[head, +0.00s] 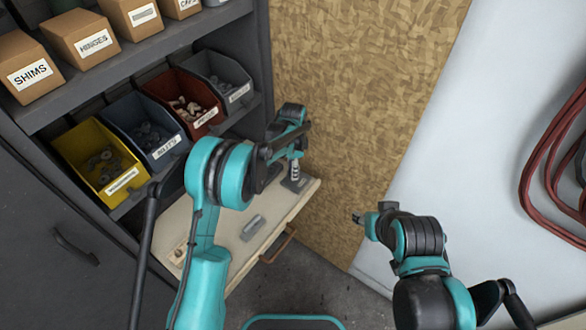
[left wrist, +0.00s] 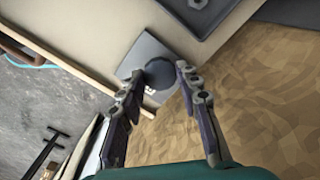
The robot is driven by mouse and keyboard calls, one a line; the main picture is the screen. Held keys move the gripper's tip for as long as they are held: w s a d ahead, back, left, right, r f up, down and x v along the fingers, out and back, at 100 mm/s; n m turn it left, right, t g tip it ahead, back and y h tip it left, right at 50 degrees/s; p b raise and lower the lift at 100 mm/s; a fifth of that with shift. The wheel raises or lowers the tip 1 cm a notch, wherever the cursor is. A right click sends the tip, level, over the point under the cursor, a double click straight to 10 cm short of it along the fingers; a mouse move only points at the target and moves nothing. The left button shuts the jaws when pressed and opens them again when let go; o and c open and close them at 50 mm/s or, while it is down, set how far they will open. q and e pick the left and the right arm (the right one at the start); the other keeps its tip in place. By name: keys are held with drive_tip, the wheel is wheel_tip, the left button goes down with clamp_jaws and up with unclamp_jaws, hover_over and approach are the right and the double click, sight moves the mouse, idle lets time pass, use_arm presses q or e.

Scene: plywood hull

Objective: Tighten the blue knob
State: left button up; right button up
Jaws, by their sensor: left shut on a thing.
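The blue knob (left wrist: 160,74) is a dark, round, bluish cap in the left wrist view, above a grey base plate (left wrist: 146,52). My left gripper (left wrist: 168,69) has its two fingers on either side of the knob and is shut on it. In the head view my left gripper (head: 297,150) points down over a small stand with a ribbed post (head: 295,172) on the pale bench top. The knob itself is hidden there by the gripper. My right gripper (head: 358,217) is at centre right, away from the bench; its fingers are too small to read.
The pale bench top (head: 225,243) also holds a small grey piece (head: 253,227). A shelf with yellow (head: 85,140), blue, red and grey bins stands behind at left, cardboard boxes above. A plywood wall (head: 350,90) rises close beside the stand. Red hoses (head: 545,170) hang at far right.

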use_arm(q)
drive_tip(key=o, duration=1.2)
drive_tip(key=shift+c, duration=0.2)
drive_tip(key=shift+r, duration=0.15)
wheel_tip(320, 180, up, 12)
